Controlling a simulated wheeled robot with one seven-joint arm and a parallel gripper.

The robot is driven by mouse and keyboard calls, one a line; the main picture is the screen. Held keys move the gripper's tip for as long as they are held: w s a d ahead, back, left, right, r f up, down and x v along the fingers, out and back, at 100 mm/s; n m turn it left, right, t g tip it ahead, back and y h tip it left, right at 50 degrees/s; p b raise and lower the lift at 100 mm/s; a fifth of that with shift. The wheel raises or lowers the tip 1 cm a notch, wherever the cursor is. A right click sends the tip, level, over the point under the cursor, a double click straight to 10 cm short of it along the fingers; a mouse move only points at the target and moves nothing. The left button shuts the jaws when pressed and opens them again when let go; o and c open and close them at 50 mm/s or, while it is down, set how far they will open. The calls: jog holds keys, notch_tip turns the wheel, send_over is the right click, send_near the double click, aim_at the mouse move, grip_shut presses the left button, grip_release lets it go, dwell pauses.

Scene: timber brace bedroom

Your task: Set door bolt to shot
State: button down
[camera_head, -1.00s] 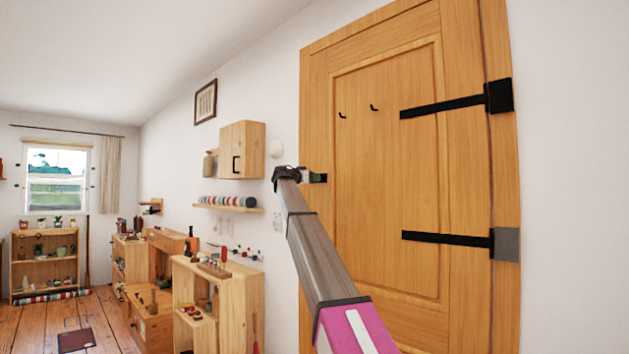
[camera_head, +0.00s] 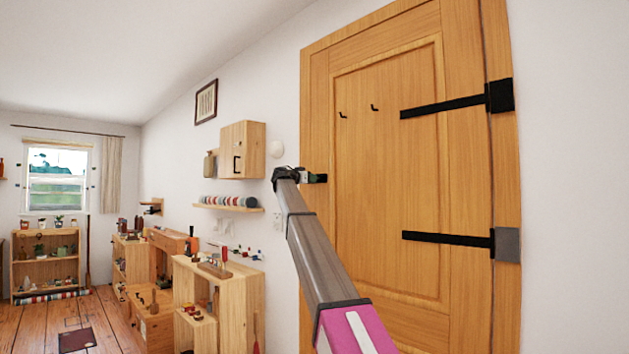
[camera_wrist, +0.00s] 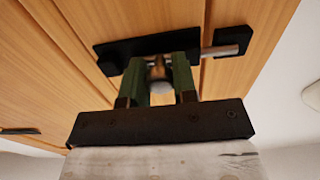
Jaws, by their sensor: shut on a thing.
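The door (camera_head: 390,200) is wooden and closed, with the door bolt (camera_head: 320,178) on its left edge. In the wrist view the bolt's black plate (camera_wrist: 115,50) lies across the door, and a silver rod (camera_wrist: 222,51) sticks out of its right end. The rod's tip overlaps a black keeper (camera_wrist: 233,36) near the frame's edge. I cannot tell how deep it sits there. My gripper (camera_wrist: 159,68) has its green fingers on either side of the bolt's knob (camera_wrist: 158,72), shut on it. In the head view my gripper (camera_head: 302,177) is at the bolt, mostly hidden by my arm.
Black hinge straps (camera_head: 445,105) cross the door at the right, and two small hooks (camera_head: 374,107) are on its upper panel. A wall cabinet (camera_head: 242,150), a shelf of coloured things (camera_head: 228,206) and a wooden bookcase (camera_head: 238,300) stand left of the door.

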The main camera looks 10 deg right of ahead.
jog(key=shift+w+a, duration=0.2)
jog(key=shift+w, duration=0.05)
jog(key=c, duration=0.9)
grip_release()
jog(key=shift+a, duration=0.1)
jog(key=shift+s, duration=0.1)
jog(key=v, duration=1)
jog(key=shift+s+a, duration=0.1)
jog(key=shift+a, duration=0.2)
